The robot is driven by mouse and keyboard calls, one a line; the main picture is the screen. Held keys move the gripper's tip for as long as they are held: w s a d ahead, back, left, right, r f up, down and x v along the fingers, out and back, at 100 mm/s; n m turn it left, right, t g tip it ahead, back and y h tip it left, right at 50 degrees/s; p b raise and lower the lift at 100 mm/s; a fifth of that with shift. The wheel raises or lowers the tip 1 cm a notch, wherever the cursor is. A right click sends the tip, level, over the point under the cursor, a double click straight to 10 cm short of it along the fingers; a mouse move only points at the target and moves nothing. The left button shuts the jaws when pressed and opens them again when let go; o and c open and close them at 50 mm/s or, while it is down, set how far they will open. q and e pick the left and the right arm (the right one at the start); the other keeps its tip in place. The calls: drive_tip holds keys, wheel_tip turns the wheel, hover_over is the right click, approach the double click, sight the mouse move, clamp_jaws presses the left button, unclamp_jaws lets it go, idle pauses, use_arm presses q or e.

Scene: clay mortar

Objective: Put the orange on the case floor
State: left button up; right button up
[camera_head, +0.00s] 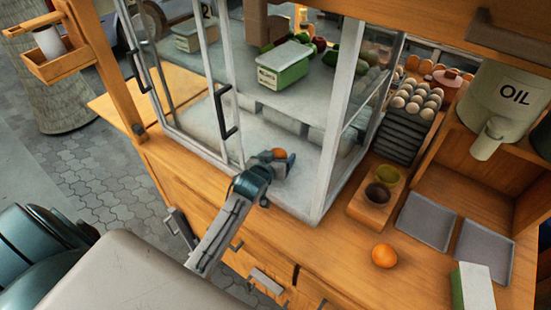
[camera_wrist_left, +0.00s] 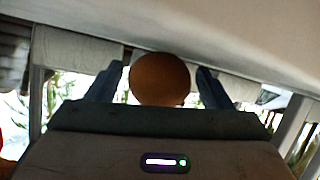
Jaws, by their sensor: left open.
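An orange (camera_head: 281,154) is low inside the glass case, at its pale floor (camera_head: 293,192). My left gripper (camera_head: 277,162) reaches in through the case's open front and is open around the orange. In the left wrist view the orange (camera_wrist_left: 159,79) sits between the two fingers (camera_wrist_left: 160,86), with a gap on each side. The gripper partly hides the orange's underside, so its contact with the floor is hard to see. A second orange (camera_head: 384,256) lies on the wooden counter outside the case. My right gripper is not in view.
The case's upper shelf (camera_head: 225,75) holds a green-and-white box (camera_head: 284,65) above the gripper. A door handle (camera_head: 224,112) and glass frame posts (camera_head: 335,150) stand close to the arm. Egg trays (camera_head: 407,125), a two-bowl wooden holder (camera_head: 372,205) and grey trays (camera_head: 427,221) are at right.

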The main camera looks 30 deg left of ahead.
use_arm(q)
drive_tip(key=b+v, duration=0.2)
drive_tip(key=v, duration=1)
drive_tip(key=shift+r, duration=0.25)
